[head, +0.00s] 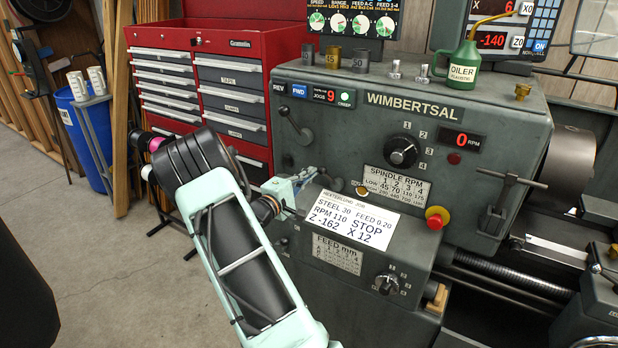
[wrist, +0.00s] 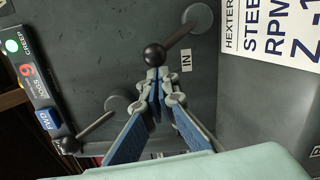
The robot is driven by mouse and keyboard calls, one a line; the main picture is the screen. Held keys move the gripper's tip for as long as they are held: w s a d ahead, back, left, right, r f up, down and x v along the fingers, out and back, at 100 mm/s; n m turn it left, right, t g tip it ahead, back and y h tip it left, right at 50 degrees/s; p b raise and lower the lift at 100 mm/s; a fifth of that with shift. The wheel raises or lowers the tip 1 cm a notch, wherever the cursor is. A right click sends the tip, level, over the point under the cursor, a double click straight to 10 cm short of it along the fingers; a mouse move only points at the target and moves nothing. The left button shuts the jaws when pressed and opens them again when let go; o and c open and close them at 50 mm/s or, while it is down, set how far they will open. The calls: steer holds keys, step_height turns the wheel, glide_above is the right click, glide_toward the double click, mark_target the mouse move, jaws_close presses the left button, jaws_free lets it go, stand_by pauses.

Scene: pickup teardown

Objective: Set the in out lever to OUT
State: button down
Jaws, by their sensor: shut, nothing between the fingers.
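The in out lever shows in the wrist view as a grey arm with a black ball knob (wrist: 154,54), running up and right to its round hub (wrist: 198,18). A white IN label (wrist: 187,62) sits just right of the knob. My gripper (wrist: 158,78) is shut and empty, its fingertips right at the knob's lower side in the picture. I cannot tell whether they touch it. In the head view my gripper (head: 308,175) is at the lathe headstock's (head: 380,140) left front, and it largely hides the lever there. No OUT label is visible.
A second lever (wrist: 95,124) with a black knob is left of my fingers in the wrist view, near the FWD panel (wrist: 45,118). A job card (head: 355,218) lies on the protruding gearbox housing (head: 400,255) at right. A red tool chest (head: 225,85) stands behind my arm.

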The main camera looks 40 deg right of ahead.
steer(key=shift+s+d+r+m+b, duration=0.15)
steer(key=shift+m+b, duration=0.25)
steer(key=shift+b, duration=0.5)
steer(key=s+d+r+m+b, duration=0.2)
steer(key=s+m+b, duration=0.4)
steer(key=b, duration=2.1)
steer(key=m, duration=0.3)
steer(key=shift+s+d, duration=0.3)
steer(key=shift+s, duration=0.05)
steer(key=shift+s+r+b, duration=0.1)
steer(key=shift+s+b, duration=0.1)
steer(key=shift+b, duration=0.4)
steer(key=shift+r, duration=0.1)
